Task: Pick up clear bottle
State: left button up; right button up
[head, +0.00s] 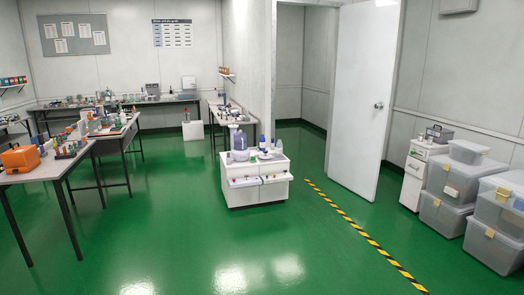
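Several bottles and containers stand on a white cabinet (258,190) in the middle of the room. Among them are a large, pale purple translucent container (239,141), a small white bottle (262,143) and another small bottle (279,147) at the right. They are too small for me to tell which one is a clear bottle. More small bottles and items crowd the lab tables at the left, too small to make out. Neither of my grippers shows in the head view.
A long table (45,172) with an orange case (20,158) stands at the left. Stacked plastic bins (446,215) stand at the right. A white door (366,100) stands open behind a yellow-black floor stripe (365,234). The green floor (190,255) in front is clear.

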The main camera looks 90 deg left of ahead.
aim_at(279, 145)
jog(key=u, duration=2.7)
jog(key=i+z, duration=0.4)
jog(key=i, duration=3.3)
jog(key=i+u, duration=0.15)
jog(key=i, duration=0.3)
jog(key=i+l+u, duration=0.15)
jog(key=i, duration=0.35)
jog(key=i+l+u, duration=0.15)
jog(key=i, duration=0.3)
jog(key=i+l+u, duration=0.15)
jog(key=i, duration=0.3)
